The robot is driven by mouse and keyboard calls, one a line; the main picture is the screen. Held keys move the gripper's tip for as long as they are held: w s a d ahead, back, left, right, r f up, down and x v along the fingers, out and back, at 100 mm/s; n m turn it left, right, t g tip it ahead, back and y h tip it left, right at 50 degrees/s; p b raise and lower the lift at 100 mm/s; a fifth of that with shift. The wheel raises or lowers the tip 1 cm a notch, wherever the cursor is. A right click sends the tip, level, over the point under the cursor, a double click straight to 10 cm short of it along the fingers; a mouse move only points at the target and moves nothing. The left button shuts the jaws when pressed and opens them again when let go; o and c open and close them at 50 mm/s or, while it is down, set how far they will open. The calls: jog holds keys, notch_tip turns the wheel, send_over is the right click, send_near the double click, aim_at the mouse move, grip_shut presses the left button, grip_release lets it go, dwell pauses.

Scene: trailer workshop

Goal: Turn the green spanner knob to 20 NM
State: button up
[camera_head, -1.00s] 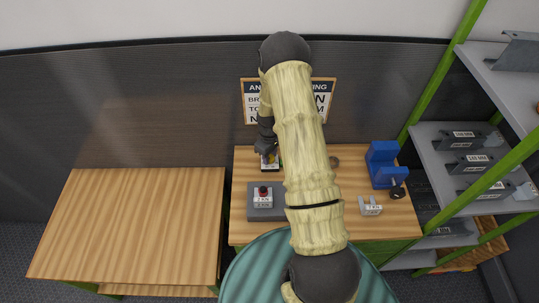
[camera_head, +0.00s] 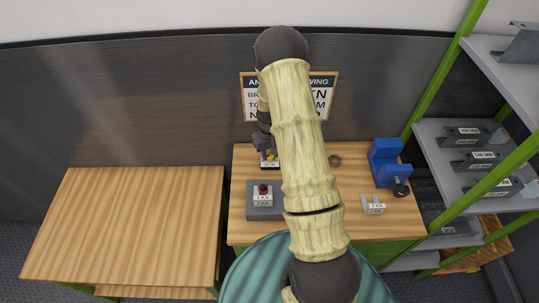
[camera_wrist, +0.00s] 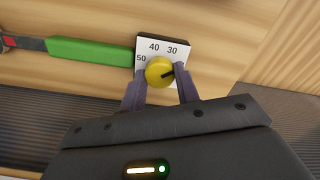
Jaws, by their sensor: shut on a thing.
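In the wrist view a spanner with a green handle (camera_wrist: 90,52) lies with its red and grey head at the left edge. A white dial plate (camera_wrist: 178,44) at the handle's right end shows 50, 40 and 30. The round yellow knob (camera_wrist: 159,71) sits on this plate, with a dark mark pointing towards its right side. My gripper (camera_wrist: 160,82) has one finger on each side of the knob and is shut on it. The right finger covers part of the dial, and no 20 is visible. In the head view the yellow knob (camera_head: 270,156) is small, beside my gripper (camera_head: 264,148).
The wooden workbench (camera_head: 239,225) also carries a grey block with a red-topped piece (camera_head: 263,195), a blue vise (camera_head: 385,165) and a grey bracket (camera_head: 373,206). A sign (camera_head: 250,100) hangs behind. Grey shelves (camera_head: 430,135) stand right; an empty wooden table (camera_head: 130,225) stands left.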

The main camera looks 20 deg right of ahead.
aim_at(270, 155)
jog(key=m+b, duration=0.1)
jog(key=m, duration=0.3)
jog(key=shift+m, duration=0.3)
dwell(0.4)
jog(key=o, duration=1)
jog(key=shift+c, duration=0.2)
jog(key=shift+r, duration=0.15)
notch_tip(270, 155, up, 17)
jog(key=b, duration=0.3)
jog(key=shift+r, duration=0.1)
